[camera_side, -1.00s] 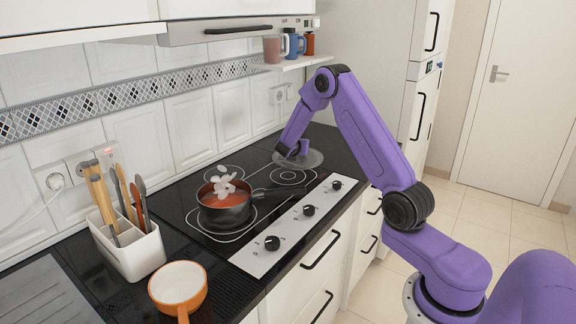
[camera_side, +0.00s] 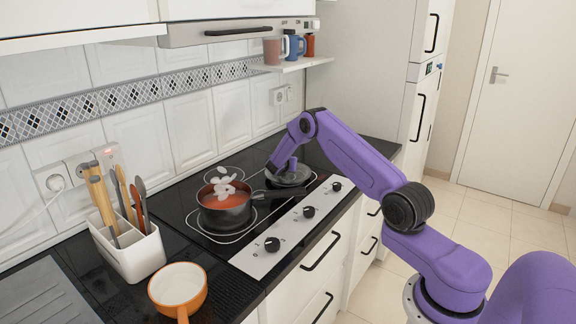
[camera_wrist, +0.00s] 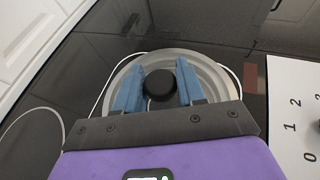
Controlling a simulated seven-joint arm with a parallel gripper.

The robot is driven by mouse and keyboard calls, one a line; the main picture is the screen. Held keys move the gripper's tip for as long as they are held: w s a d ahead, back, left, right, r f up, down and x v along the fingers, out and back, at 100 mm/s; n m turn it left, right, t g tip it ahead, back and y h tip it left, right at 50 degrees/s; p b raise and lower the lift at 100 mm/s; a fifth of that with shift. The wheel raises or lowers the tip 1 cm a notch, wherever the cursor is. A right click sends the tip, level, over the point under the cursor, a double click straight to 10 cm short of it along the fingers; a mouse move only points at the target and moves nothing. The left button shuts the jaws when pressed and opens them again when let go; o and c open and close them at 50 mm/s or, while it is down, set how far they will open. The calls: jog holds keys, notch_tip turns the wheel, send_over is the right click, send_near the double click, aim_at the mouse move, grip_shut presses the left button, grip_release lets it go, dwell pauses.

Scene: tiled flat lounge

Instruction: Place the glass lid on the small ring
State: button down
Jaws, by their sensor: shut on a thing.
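The glass lid (camera_side: 294,180) is a round, see-through disc with a grey rim and a black knob. It lies level over the right-hand burner ring of the black hob, covering most of it. In the wrist view, my gripper (camera_wrist: 159,74) is shut on the knob, one blue finger on each side, with the lid (camera_wrist: 212,70) around them. A thin white ring line (camera_wrist: 236,75) shows just outside the lid's rim. I cannot tell whether the lid touches the glass. Another ring (camera_side: 224,173) is bare behind the pot.
A dark pot (camera_side: 226,212) with red contents stands on the front-left burner, its handle reaching towards the lid. White floating shapes hang over it. A knob panel (camera_side: 290,232) runs along the front. An orange pan (camera_side: 179,287) and utensil holder (camera_side: 130,251) stand left.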

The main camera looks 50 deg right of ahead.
jog(key=shift+f, duration=0.45)
jog(key=shift+f, duration=0.15)
jog(key=c, duration=0.7)
grip_release()
jog(key=shift+o, duration=0.2)
